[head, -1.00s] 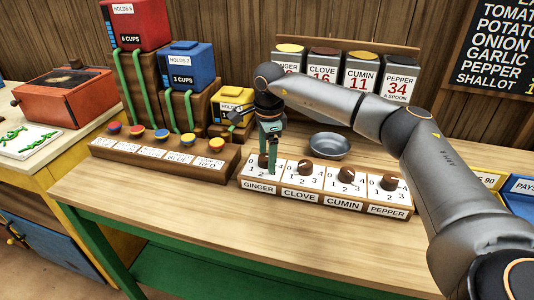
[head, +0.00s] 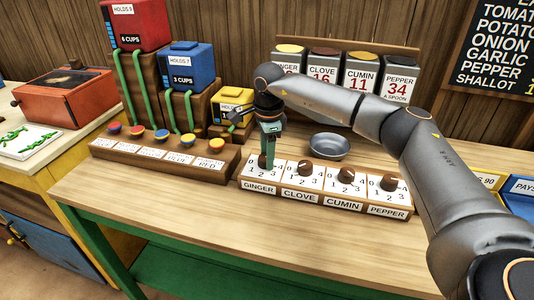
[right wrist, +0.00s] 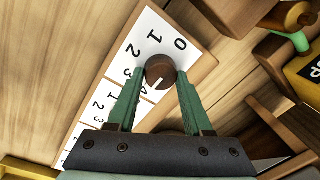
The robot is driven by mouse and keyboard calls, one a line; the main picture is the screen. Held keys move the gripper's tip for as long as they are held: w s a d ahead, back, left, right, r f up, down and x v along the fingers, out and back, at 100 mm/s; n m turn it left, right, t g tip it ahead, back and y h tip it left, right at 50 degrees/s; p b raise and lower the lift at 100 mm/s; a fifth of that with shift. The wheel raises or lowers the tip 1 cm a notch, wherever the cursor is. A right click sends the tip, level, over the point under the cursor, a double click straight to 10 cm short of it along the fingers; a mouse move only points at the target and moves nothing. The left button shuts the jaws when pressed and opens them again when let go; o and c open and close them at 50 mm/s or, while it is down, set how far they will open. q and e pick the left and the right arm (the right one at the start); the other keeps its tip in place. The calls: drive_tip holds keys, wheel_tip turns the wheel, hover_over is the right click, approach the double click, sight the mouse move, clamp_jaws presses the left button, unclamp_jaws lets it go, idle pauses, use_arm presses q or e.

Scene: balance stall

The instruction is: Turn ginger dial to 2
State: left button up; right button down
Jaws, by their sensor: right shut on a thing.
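The ginger dial (head: 262,161) is a round brown knob on a white plate, at the left end of the row of dials. It also shows in the right wrist view (right wrist: 160,69), with numbers 0 to 4 around it. Its pale mark points to the lower left there, roughly towards the 4. My right gripper (head: 269,160) reaches down onto it from above, and its green fingers (right wrist: 161,75) are shut on the knob, one on each side. In the head view the fingers hide part of the dial and its numbers. My left gripper is not in view.
Clove (head: 306,168), cumin (head: 347,175) and pepper (head: 389,183) dials stand in line to the right. A button board (head: 190,165) lies to the left. A grey bowl (head: 329,146) sits behind the dials. The table front (head: 200,215) is clear.

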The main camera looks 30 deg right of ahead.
drive_tip(key=shift+r+m+p, duration=0.1)
drive_tip(key=shift+m+p, duration=0.45)
drive_tip(key=shift+m, duration=0.25)
drive_tip(key=m+p, duration=0.2)
drive_tip(key=m, duration=0.1)
drive_tip(key=shift+a, duration=0.1)
drive_tip(key=shift+m+g+p, duration=0.3)
drive_tip(key=shift+m+p, duration=0.15)
drive_tip(key=shift+m, duration=0.65)
drive_tip(key=m+p, duration=0.2)
drive_tip(key=m, duration=0.3)
drive_tip(key=shift+a+m+h, duration=0.15)
drive_tip(key=shift+m+h, duration=0.15)
drive_tip(key=shift+h, duration=0.1)
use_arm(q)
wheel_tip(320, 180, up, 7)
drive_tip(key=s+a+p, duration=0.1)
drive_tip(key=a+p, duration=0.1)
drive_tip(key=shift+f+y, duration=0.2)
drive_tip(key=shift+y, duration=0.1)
use_arm(e)
drive_tip(key=m, duration=0.4)
drive_tip(key=shift+w+m+g, duration=0.1)
drive_tip(key=shift+m+g, duration=0.2)
drive_tip(key=shift+m, duration=0.4)
drive_tip(key=shift+c, duration=1.6)
unclamp_jaws()
